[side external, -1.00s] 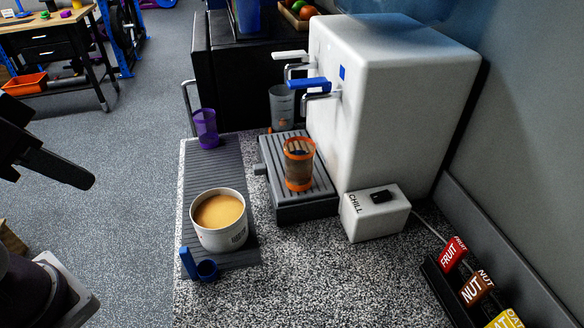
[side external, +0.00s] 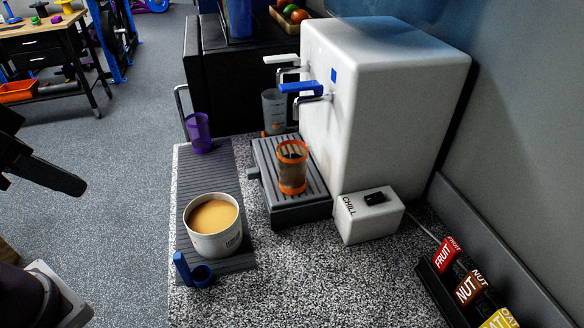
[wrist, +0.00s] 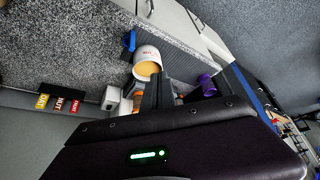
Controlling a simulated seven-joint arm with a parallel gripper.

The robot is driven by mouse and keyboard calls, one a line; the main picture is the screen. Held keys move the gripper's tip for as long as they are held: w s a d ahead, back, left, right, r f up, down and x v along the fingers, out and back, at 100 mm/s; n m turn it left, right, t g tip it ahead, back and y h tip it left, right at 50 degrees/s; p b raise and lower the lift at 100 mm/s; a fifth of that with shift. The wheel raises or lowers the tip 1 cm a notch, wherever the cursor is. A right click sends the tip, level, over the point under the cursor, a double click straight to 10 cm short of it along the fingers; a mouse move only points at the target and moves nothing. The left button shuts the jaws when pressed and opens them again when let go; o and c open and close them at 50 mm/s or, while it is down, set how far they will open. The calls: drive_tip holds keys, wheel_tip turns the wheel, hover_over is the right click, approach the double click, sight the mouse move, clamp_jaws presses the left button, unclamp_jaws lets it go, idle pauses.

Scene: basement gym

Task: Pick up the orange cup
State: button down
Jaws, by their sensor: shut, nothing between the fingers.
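The orange cup (side external: 292,168) is a see-through tumbler with an orange rim and base. It stands upright on the grey ribbed drip tray (side external: 285,213), in front of the white dispenser (side external: 385,100). In the wrist view, orange patches show behind my gripper (wrist: 158,85), but the cup is mostly hidden there. My gripper, dark and shut, shows at the left edge of the side view (side external: 75,187). It is empty and well apart from the cup, with the white mug between them in the picture.
A white mug (side external: 224,238) of tan liquid, a blue scoop (side external: 183,270) and a purple cup (side external: 198,133) stand on or beside a grey mat (side external: 195,172). A grey cup (side external: 272,112) stands behind the tray. The CHILL box (side external: 368,218) sits right of it. Speckled counter at front is clear.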

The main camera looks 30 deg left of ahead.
idle(0.3)
drive_tip(key=c, duration=0.8)
unclamp_jaws()
drive_tip(key=shift+c, duration=0.2)
